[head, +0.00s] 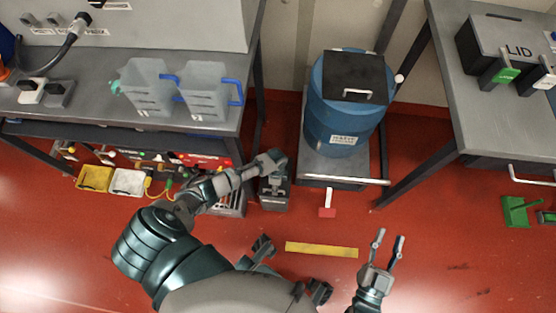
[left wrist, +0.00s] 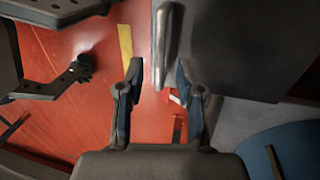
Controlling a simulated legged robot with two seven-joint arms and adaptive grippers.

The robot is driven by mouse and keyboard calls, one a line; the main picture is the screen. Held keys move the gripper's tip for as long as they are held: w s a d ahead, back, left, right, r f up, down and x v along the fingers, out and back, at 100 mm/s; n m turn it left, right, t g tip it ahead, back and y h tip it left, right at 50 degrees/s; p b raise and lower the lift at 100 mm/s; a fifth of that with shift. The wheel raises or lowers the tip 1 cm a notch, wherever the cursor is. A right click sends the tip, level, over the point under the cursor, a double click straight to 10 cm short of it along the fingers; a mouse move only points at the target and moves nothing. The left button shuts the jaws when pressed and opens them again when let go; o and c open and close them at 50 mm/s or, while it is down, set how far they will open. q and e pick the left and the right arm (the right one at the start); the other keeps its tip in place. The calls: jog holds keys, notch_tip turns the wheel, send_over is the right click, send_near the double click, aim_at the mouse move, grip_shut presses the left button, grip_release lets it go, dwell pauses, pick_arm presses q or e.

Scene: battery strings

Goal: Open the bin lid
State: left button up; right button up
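The bin is a blue drum (head: 330,112) with a white label, standing in the head view's upper middle. Its black lid (head: 350,70) lies flat on top, shut, with a pale bar handle (head: 358,93) at its front edge. My left gripper (head: 278,158) is left of the drum, low and apart from the lid. In the left wrist view its fingers (left wrist: 161,90) are open with nothing held, and a grey bar end (left wrist: 165,45) shows beyond them. The drum's blue side (left wrist: 280,150) shows at lower right. My right gripper (head: 388,250) is open and empty, in front of the drum.
The drum stands on a grey platform with a pale front bar (head: 345,181). A red and white pedal-like piece (head: 327,205) is before it. A bench (head: 70,100) with two jugs is left; another bench (head: 450,95) is right. Yellow tape (head: 320,250) marks the open floor.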

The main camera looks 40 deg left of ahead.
pick_arm(q)
jog(key=shift+f, duration=0.45)
pick_arm(e)
jog(key=shift+s+r+t, duration=0.2)
jog(key=shift+r+t, duration=0.5)
jog(key=shift+r, duration=0.1)
pick_arm(q)
grip_shut()
jog(key=shift+r, duration=0.1)
pick_arm(e)
jog(key=shift+w+f, duration=0.1)
